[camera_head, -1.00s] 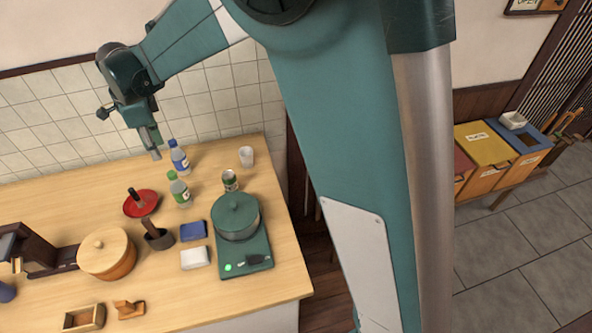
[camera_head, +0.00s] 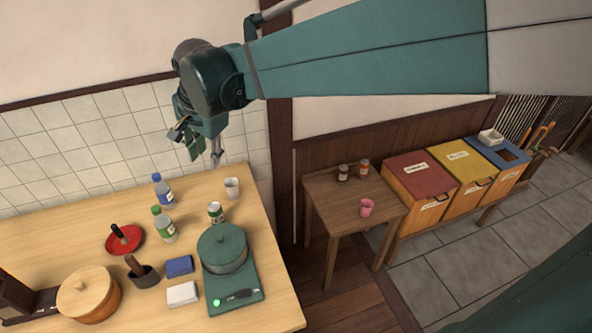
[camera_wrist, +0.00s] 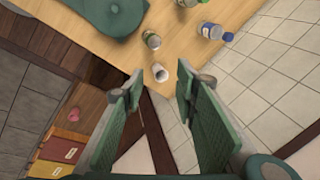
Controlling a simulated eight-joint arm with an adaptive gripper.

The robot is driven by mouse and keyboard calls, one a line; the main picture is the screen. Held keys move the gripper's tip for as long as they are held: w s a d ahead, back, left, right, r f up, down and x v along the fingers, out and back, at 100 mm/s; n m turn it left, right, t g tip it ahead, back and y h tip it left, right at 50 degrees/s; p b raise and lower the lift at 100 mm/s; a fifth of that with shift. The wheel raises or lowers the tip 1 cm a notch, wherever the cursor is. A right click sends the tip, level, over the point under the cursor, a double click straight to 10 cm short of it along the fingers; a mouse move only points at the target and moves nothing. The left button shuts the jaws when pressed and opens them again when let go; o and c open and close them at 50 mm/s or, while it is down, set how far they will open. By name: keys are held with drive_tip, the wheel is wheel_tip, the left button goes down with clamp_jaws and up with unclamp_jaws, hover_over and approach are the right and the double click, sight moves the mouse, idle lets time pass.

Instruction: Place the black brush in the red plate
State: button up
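The red plate (camera_head: 133,249) lies on the wooden counter in the head view. A slim black object (camera_head: 118,232), which looks like the black brush, stands tilted up from inside the plate; its lower end is hard to make out. My gripper (camera_head: 216,158) is raised above the back right of the counter, away from the plate. In the wrist view my gripper (camera_wrist: 171,76) has its two fingers apart with nothing between them. The red plate and the black brush are outside the wrist view.
Two bottles (camera_head: 163,229), a can (camera_head: 215,212) and a white cup (camera_head: 232,188) stand right of the plate. A green pot (camera_head: 223,249), wooden tub (camera_head: 88,296) and dark holder (camera_head: 145,277) are nearer the front. A tiled wall (camera_head: 95,140) borders the counter's back.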

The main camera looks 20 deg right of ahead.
drive_tip(key=s+d+f+n+t, duration=0.1)
drive_tip(key=s+d+n, duration=0.4)
drive_tip(key=s+d, duration=0.6)
drive_tip(key=s+d+f+n+t+h, duration=0.1)
drive_tip(key=s+d+n, duration=0.3)
drive_tip(key=s+d, duration=0.7)
drive_tip(key=shift+s+d+f+n+t, duration=0.15)
drive_tip(key=shift+s+f+n+t, duration=0.2)
drive_tip(key=shift+f+t, duration=0.4)
drive_tip(key=shift+r, duration=0.15)
wheel_tip(320, 180, down, 4)
drive_tip(key=b, duration=0.4)
drive_tip(key=shift+f+b, duration=0.25)
drive_tip(key=shift+b, duration=0.05)
